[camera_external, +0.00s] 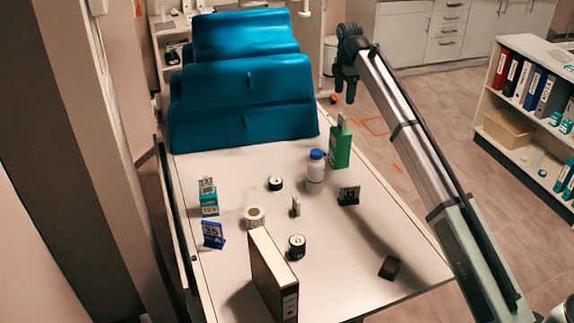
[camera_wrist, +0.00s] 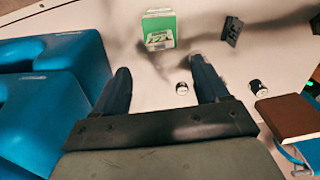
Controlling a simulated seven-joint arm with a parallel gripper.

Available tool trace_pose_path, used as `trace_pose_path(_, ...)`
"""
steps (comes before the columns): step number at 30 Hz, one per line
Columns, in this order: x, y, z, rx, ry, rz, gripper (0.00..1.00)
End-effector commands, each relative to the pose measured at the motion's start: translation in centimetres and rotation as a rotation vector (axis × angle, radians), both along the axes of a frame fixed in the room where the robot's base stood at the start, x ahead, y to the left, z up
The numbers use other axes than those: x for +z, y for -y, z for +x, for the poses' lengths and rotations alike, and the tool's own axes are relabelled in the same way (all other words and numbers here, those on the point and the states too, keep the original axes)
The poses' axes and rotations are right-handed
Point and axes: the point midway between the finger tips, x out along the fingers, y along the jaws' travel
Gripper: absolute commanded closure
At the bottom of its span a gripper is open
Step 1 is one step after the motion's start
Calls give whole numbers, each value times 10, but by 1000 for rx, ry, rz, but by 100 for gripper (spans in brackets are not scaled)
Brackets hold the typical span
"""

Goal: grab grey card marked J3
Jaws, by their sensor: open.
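A dark grey card on a stand (camera_external: 349,195), with pale marking that looks like J3, stands on the right part of the white table in the external view. A dark card, apparently the same one, shows at the top of the wrist view (camera_wrist: 232,30); its marking is not readable there. My gripper (camera_external: 345,90) is high above the far right side of the table, well apart from the card. In the wrist view my gripper (camera_wrist: 162,82) has its two fingers spread, with nothing held between them.
A green box (camera_external: 340,147) and a white bottle with a blue cap (camera_external: 316,172) stand near the card. A binder (camera_external: 272,277), small jars (camera_external: 296,246), a white roll (camera_external: 254,217) and a blue card (camera_external: 213,235) stand elsewhere. Blue cushions (camera_external: 243,100) fill the far end.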

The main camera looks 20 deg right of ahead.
Motion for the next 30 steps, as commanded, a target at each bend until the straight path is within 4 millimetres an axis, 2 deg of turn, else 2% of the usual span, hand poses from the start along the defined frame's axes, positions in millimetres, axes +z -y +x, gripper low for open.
trace_pose_path(4, 0, 0, 0, 0, 0, 0, 27)
trace_pose_path(16, 0, 0, 0, 0, 0, 0, 65)
trace_pose_path(25, -1, 0, -2, -18, 0, 2, 66)
trace_pose_path(30, -9, 0, -13, -174, 2, 16, 66)
